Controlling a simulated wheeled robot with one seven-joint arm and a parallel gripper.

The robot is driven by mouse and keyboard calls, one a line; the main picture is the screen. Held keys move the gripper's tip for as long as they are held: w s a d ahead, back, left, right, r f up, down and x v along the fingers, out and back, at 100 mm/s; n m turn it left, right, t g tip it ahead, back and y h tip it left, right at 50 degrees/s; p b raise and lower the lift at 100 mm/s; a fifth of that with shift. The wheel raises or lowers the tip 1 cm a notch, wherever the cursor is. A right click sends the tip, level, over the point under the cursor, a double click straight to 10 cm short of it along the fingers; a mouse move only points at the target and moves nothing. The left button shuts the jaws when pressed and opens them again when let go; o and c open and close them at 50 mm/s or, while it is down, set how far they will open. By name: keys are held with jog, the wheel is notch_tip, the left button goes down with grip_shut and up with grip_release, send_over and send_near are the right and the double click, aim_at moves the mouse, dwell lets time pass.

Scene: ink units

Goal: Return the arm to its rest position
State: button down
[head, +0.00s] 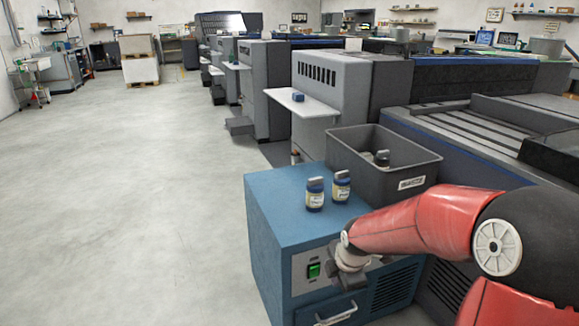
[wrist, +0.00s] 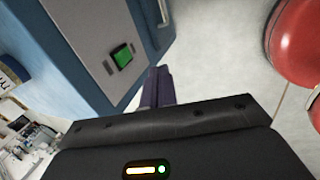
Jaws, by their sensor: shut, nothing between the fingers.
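My gripper (wrist: 157,86) shows in the wrist view with its dark fingers together and nothing between them. In the head view my red arm reaches in from the right, and its end (head: 348,280) hangs in front of the blue cabinet's (head: 265,235) front panel. The gripper there is small and partly hidden by my wrist. The wrist view shows the cabinet's panel with its green switch (wrist: 122,56) close to the fingers; I cannot tell the exact gap.
A grey bin (head: 345,155) with a label holds at least one bottle behind the cabinet top. Large grey printing machines (head: 330,85) line the right side. A drawer handle (head: 337,313) sits low on the cabinet front. The floor (head: 130,200) to the left is clear.

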jog(key=s+r+m+t, duration=0.1)
jog(key=s+r+m, duration=0.6)
jog(key=s+m, duration=0.3)
jog(key=s+r+m, duration=0.7)
jog(key=s+m, duration=0.3)
jog(key=s, duration=0.4)
jog(key=shift+r+m+t+h, duration=0.3)
jog(key=shift+t+h, duration=0.1)
